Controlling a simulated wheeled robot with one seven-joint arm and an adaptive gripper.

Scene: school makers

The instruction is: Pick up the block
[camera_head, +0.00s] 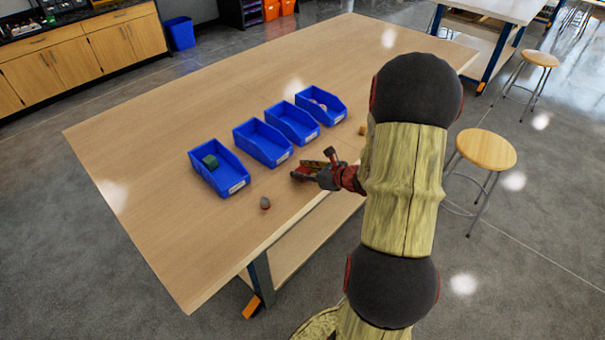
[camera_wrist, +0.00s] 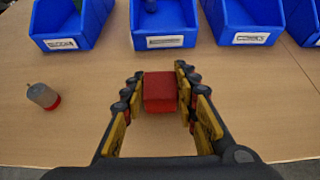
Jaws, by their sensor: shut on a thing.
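A red block (camera_wrist: 160,92) sits between the two fingers of my gripper (camera_wrist: 159,80) in the wrist view. The fingertips press on its left and right sides, so my gripper is shut on it. In the head view my gripper (camera_head: 316,172) is low over the near side of the wooden table, in front of the blue bins. The block is hard to make out there among the fingers. I cannot tell whether it touches the table.
Several blue bins (camera_head: 233,186) stand in a row behind my gripper. The leftmost holds a green thing (camera_head: 210,161). A small grey and red object (camera_wrist: 43,96) stands left of my gripper. A small brown thing (camera_head: 363,130) lies to the right. Stools (camera_head: 486,150) stand beyond the table.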

